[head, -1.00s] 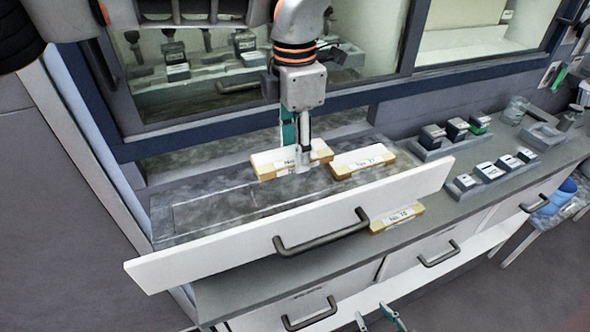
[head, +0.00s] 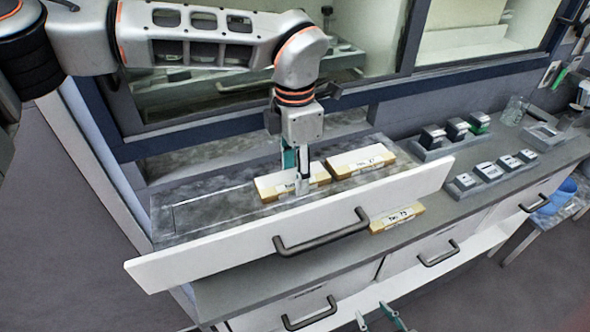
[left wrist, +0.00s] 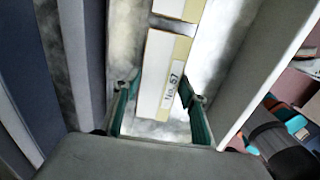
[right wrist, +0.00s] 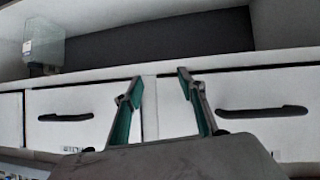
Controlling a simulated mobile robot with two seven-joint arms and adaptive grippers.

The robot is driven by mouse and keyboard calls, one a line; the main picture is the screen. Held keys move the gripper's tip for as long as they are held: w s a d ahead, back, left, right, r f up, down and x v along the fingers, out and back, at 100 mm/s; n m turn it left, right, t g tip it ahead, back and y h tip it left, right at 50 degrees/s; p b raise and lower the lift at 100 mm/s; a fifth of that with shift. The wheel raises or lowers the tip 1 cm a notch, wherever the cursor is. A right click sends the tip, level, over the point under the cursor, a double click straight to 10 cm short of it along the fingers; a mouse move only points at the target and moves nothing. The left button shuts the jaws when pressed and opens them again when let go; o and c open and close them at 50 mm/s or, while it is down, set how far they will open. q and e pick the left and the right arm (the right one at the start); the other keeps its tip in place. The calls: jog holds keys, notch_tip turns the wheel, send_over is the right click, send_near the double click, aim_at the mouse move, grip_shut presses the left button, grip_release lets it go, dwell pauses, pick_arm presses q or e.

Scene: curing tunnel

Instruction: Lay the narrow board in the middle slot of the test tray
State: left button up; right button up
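My left gripper (head: 297,182) is shut on a pale board (head: 270,188) with wooden edges. In the left wrist view the board's label seems to read No. 57 (left wrist: 172,85), and the board lies between the teal fingers (left wrist: 160,88). The board is low over the middle of the grey tray (head: 215,208); whether it touches the bottom is unclear. A similar board (head: 358,160) lies at the tray's right end, a small gap away. The tray's outlined left part is empty. My right gripper (head: 380,318) is open and empty, low in front of the cabinet; its fingers (right wrist: 155,85) are spread apart.
A white front panel (head: 200,252) with a dark handle stands along the tray's near side. A third labelled board (head: 397,217) lies on the counter before it. Small blocks in grey holders (head: 490,172) stand at right. A blue-framed window (head: 240,118) is behind.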

pick_arm(q)
jog(key=shift+o, duration=1.3)
jog(key=shift+r, duration=0.15)
notch_tip(320, 180, up, 12)
